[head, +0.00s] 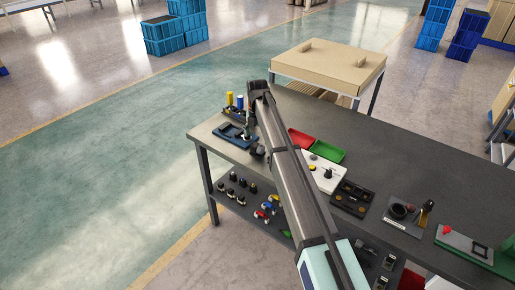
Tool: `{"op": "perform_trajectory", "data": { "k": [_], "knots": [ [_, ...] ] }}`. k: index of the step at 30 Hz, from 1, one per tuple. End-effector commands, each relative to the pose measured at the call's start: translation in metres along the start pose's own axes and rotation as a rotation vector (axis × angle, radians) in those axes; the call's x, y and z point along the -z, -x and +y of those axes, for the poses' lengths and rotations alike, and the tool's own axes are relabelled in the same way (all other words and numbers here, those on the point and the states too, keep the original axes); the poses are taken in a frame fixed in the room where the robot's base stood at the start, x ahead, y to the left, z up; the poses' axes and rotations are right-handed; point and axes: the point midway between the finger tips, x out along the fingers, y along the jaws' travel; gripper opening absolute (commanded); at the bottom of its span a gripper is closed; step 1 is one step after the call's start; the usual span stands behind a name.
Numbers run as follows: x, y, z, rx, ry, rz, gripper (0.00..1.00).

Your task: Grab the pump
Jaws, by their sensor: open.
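No object is clearly recognisable as the pump at this size, so I cannot tell which item it is. My gripper (256,150) hangs at the end of my arm over the left end of the dark table (380,150). It is small and partly hidden by my arm, with its fingers apart. It is beside a dark blue tray-like fixture (228,135). I cannot tell whether it touches anything. Yellow and blue upright cylinders (239,102) stand just behind the fixture. My arm hides part of the table between the fixture and the red tray (299,138).
A green tray (327,152), white panel (318,178), black panel (352,198), grey panel with a lever (405,217) and panel with a red button (465,243) line the table. Small parts (268,207) sit on the lower shelf. A cardboard-coloured box (330,66) stands behind. The table's back right is clear.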

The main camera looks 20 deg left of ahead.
Motion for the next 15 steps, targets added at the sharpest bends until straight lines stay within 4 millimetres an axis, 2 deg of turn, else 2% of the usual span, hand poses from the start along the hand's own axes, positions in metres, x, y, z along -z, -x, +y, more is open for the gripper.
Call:
{"op": "perform_trajectory", "data": {
  "k": [10, 15],
  "knots": [
    [0.001, -0.018, -0.001, 0.0, 0.0, 0.001, 0.9],
    [0.002, -0.037, -0.003, 0.001, 0.0, 0.002, 0.9]
  ]
}}
